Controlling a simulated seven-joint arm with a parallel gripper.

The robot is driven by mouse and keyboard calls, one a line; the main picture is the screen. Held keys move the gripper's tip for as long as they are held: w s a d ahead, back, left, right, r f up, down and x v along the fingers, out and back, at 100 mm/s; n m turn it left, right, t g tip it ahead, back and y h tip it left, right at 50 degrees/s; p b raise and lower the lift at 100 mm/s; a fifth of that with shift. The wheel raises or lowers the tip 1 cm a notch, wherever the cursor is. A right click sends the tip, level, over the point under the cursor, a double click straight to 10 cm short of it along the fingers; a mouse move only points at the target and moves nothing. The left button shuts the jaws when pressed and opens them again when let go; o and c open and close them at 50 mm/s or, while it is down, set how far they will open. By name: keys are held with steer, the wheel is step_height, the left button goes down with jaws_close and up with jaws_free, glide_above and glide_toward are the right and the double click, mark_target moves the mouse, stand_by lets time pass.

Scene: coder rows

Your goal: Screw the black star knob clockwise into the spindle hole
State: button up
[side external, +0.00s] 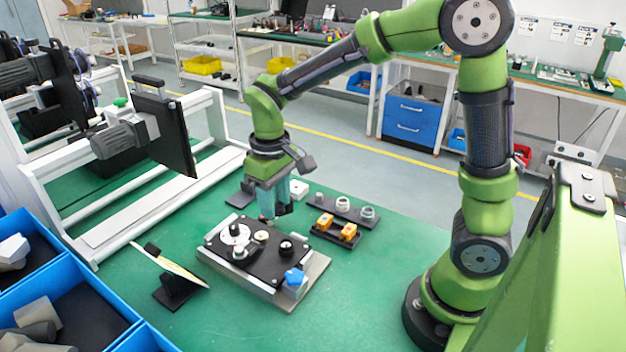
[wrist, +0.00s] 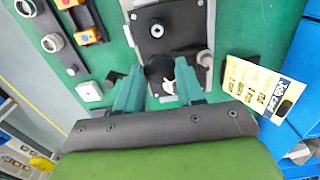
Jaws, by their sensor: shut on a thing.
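My gripper (side external: 274,212) points down over the far edge of the black-topped fixture (side external: 214,248). In the wrist view its two teal fingers (wrist: 160,68) stand on either side of a dark rounded piece, which looks like the black star knob (wrist: 157,67). The fingers are closed on it; its star shape is not clear. In the side view the knob is a dark patch at the fingertips, apparently above the fixture. I cannot make out the spindle hole.
A black round part (side external: 286,247) and a blue knob (side external: 296,277) are on the fixture's right side. Trays of grey fittings (side external: 343,204) and orange blocks (side external: 348,232) lie behind right. A tilted card (side external: 170,260) stands front left. Green table is clear in front.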

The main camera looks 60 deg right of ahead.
steer(key=shift+s+f, duration=0.25)
steer(key=shift+s, duration=0.45)
steer(key=shift+s+f, duration=0.35)
steer(key=shift+f, duration=0.25)
steer(key=shift+w+f, duration=0.1)
steer(key=shift+f, duration=1.55)
steer(key=shift+f, duration=0.6)
steer(key=shift+f, duration=0.3)
steer(key=shift+f, duration=0.15)
steer(key=m, duration=1.2)
